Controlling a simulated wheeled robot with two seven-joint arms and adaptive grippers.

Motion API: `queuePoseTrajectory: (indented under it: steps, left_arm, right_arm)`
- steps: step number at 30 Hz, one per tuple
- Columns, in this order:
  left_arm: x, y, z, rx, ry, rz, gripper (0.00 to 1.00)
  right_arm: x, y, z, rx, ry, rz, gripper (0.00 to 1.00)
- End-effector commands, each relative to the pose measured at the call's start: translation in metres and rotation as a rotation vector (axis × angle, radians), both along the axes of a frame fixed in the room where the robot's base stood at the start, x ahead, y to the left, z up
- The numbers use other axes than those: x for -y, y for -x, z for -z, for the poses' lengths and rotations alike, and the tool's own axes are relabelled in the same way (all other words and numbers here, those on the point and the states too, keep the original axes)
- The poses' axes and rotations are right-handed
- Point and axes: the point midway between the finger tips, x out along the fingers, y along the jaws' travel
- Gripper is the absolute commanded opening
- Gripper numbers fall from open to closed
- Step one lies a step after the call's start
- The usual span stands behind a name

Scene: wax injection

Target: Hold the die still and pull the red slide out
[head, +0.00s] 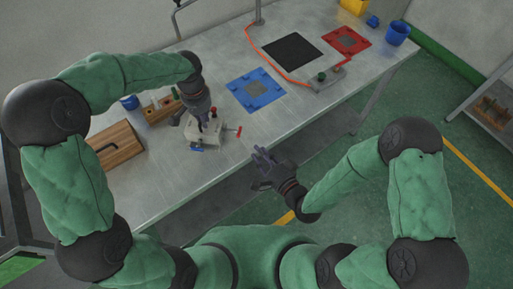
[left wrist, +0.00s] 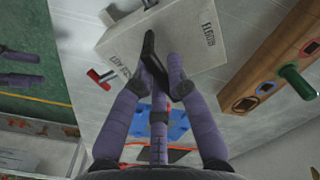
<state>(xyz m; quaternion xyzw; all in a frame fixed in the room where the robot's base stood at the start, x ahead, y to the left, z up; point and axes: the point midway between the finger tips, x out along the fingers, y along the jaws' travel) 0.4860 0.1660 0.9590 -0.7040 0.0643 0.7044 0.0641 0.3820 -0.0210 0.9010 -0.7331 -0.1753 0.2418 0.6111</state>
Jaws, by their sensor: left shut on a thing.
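The die (head: 205,137) is a pale grey block near the front edge of the table, and its lettered face fills the top of the left wrist view (left wrist: 165,35). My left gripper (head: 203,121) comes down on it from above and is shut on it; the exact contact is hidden. The red slide's T-shaped handle (head: 238,131) sticks out of the die's right side, and it also shows in the left wrist view (left wrist: 101,79). My right gripper (head: 262,157) is open and empty, to the right of and in front of the red handle, apart from it.
A blue handle (head: 197,150) is at the die's front. A wooden box (head: 117,145) and a wooden rack (head: 162,108) stand to the left. A blue plate (head: 248,90), black mat (head: 292,50) and red plate (head: 346,41) lie farther back.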

Motion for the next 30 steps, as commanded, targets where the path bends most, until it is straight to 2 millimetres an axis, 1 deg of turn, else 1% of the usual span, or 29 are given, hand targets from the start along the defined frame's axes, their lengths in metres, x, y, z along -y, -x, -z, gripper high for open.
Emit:
queuePoseTrajectory:
  steps: [11, 12, 14, 15, 25, 28, 30]
  left_arm:
    - [0.000, -0.001, -0.001, 0.003, 0.001, -0.001, 0.00]
    - [0.000, -0.001, -0.001, 0.003, 0.001, -0.001, 0.21]
    - [0.000, -0.001, -0.001, 0.003, 0.001, -0.001, 0.38]
    - [0.000, -0.001, -0.001, 0.003, 0.001, -0.001, 0.43]
    - [0.000, 0.000, -0.001, 0.001, 0.000, 0.000, 0.43]
    - [0.000, -0.001, -0.008, 0.003, 0.000, 0.000, 0.43]
    - [0.000, -0.001, -0.017, 0.005, 0.000, 0.000, 0.43]
  right_arm:
    - [0.001, 0.001, 0.000, 0.001, -0.001, 0.000, 0.31]
    - [0.001, 0.001, 0.000, 0.001, -0.001, 0.000, 0.31]
    - [0.001, 0.001, 0.000, 0.001, -0.001, 0.000, 0.31]
    - [0.001, 0.001, 0.000, 0.001, -0.001, 0.000, 0.31]
    - [0.001, 0.001, 0.000, 0.001, -0.001, 0.000, 0.31]
    - [0.001, 0.001, 0.000, 0.001, -0.001, 0.000, 0.31]
    - [0.001, 0.001, 0.000, 0.001, -0.001, 0.000, 0.31]
